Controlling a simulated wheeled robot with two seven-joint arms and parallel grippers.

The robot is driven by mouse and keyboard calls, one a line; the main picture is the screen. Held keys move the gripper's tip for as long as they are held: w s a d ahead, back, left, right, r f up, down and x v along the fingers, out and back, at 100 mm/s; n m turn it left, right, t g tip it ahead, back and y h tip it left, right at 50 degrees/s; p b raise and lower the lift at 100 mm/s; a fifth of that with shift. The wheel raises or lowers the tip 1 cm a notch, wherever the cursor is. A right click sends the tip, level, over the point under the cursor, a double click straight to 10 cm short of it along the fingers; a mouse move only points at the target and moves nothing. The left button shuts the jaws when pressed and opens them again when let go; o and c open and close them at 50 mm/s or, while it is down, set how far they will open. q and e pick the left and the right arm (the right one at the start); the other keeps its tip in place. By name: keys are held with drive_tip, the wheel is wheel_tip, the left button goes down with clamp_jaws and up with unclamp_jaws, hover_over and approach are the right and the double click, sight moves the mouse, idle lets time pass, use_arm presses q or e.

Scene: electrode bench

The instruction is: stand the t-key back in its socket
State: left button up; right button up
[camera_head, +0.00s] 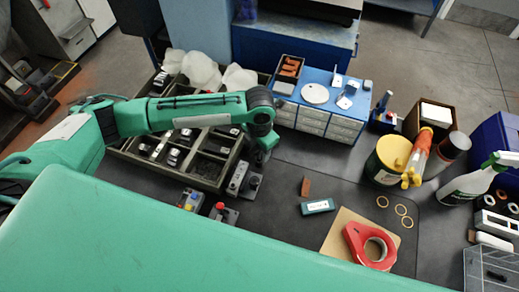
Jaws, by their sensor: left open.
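My left gripper (261,158) hangs at the end of the green arm, beside the right edge of the divided tray. It is open; its fingers are small and dark, and I see nothing clearly between them. Just below it stand small grey blocks (238,178) with dark tops, close to the fingertips. I cannot make out the t-key or its socket for certain; either may be among these small pieces or hidden behind the arm. My right gripper is not in view.
The divided tray (203,184) holds several small parts. A blue drawer cabinet (312,119) stands behind. A teal box (318,207), several rings (382,201) and a red tape roll (371,246) lie right. A yellow tin (388,160) and spray bottle (476,183) stand further right. Dark bench between is partly clear.

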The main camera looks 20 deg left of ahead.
use_arm(q)
wheel_tip(320, 180, up, 13)
drive_tip(key=b, duration=0.1)
drive_tip(key=shift+f, duration=0.2)
wheel_tip(320, 180, up, 5)
drive_tip(key=p, duration=0.5)
idle(0.6)
